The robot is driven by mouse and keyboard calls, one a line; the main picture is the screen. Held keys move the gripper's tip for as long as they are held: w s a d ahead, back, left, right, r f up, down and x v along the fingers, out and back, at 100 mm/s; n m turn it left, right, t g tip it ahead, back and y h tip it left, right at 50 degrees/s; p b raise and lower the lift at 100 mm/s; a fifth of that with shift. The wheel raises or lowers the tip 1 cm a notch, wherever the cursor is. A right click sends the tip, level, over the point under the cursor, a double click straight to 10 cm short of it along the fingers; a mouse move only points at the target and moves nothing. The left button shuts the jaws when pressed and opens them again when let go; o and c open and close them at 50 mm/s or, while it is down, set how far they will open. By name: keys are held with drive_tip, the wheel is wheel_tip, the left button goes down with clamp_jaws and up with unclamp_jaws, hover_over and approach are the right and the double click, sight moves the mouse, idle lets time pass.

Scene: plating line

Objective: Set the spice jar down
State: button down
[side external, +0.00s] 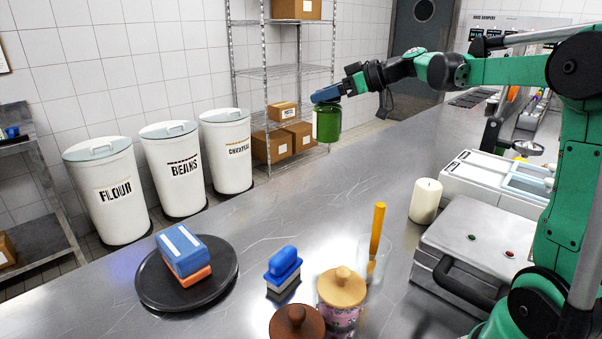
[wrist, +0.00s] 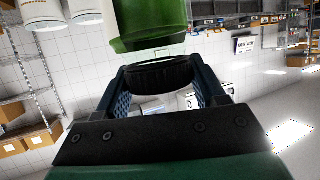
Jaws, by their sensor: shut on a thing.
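The spice jar (side external: 327,124) is green, and my gripper (side external: 328,93) holds it in the air near the counter's far edge in the side external view. In the wrist view my gripper (wrist: 162,78) has its two blue fingers closed on either side of the jar's black lid. The green body of the spice jar (wrist: 150,22) extends beyond the fingers and is cut off by the top of that view. The jar hangs roughly upright below the fingers. It touches no surface that I can see. I cannot tell whether it is above the counter or just past its edge.
The steel counter (side external: 330,215) has free room in its middle. A dark round plate (side external: 150,290) bears a blue and orange block. A blue-handled brush (side external: 284,266), a pink jar (side external: 341,313), a brown-lidded jar (side external: 297,322), a glass (side external: 374,262) and a candle (side external: 426,200) stand nearer.

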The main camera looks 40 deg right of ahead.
drive_tip(key=d+m+t+h, duration=0.1)
drive_tip(key=d+m+h, duration=0.35)
drive_tip(key=d, duration=0.65)
drive_tip(key=shift+h, duration=0.25)
drive_tip(key=shift+s+d+f, duration=0.1)
drive_tip(key=shift+s+f, duration=0.05)
drive_tip(key=shift+f, duration=3.15)
drive_tip(key=shift+s+a+f, duration=0.1)
drive_tip(key=shift+s+f, duration=0.1)
drive_tip(key=shift+f, duration=3.1)
drive_tip(key=shift+s+d+f, duration=0.1)
drive_tip(key=shift+s+f, duration=0.05)
drive_tip(key=shift+f, duration=3.15)
drive_tip(key=shift+f, duration=0.1)
drive_tip(key=shift+c, duration=0.4)
unclamp_jaws()
